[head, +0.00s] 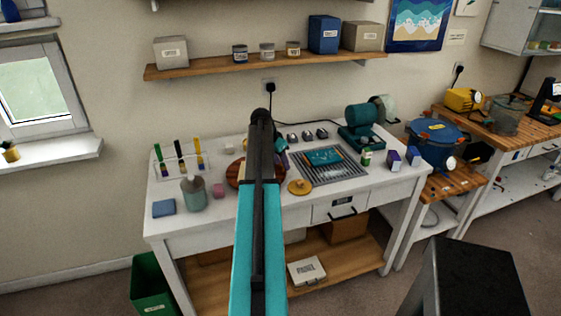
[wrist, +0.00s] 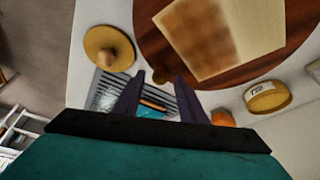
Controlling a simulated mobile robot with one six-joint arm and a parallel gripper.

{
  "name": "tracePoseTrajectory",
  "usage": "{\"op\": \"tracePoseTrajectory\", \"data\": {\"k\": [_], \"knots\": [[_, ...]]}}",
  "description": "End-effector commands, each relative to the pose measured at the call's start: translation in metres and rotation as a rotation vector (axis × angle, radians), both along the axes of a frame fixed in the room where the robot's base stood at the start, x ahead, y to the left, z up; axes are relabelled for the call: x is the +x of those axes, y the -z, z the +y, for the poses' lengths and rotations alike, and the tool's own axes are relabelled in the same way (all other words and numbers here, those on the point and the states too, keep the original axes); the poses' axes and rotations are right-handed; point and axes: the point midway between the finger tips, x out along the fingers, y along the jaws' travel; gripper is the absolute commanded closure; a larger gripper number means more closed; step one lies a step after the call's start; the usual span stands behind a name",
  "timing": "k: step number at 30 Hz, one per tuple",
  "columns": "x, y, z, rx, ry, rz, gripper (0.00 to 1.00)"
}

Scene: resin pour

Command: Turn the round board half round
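The round board (wrist: 160,42) is a dark brown wooden disc filling the upper right of the wrist view, with a pale, partly browned square panel (wrist: 212,38) lying on it. A small tab (wrist: 161,76) sticks out from its near rim. In the head view the board (head: 234,174) is on the white table, largely hidden behind my arm. In the wrist view my gripper (wrist: 158,98) is open, its two dark fingers apart. The tab shows between and just beyond the fingertips, with no finger seen closed on it. Whether the fingers touch the board cannot be told.
A yellow knobbed disc (head: 300,187) and a grey slatted rack (head: 346,176) with a teal piece (head: 323,157) are right of the board. A pink block (head: 219,191), a grey-green jar (head: 194,194) and a blue block (head: 164,208) are left. A labelled yellow tin (wrist: 267,98) is near the board.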

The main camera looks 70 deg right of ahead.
Motion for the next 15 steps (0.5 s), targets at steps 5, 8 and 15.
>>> {"op": "tracePoseTrajectory", "data": {"k": [5, 8, 15], "knots": [[-0.0001, 0.0023, -0.0005, 0.0, 0.0, 0.0, 0.62], [0.0001, 0.0023, -0.0003, 0.0, 0.0, 0.0, 0.62], [0.0006, 0.0021, -0.0001, 0.0, -0.001, 0.0, 0.91]]}}
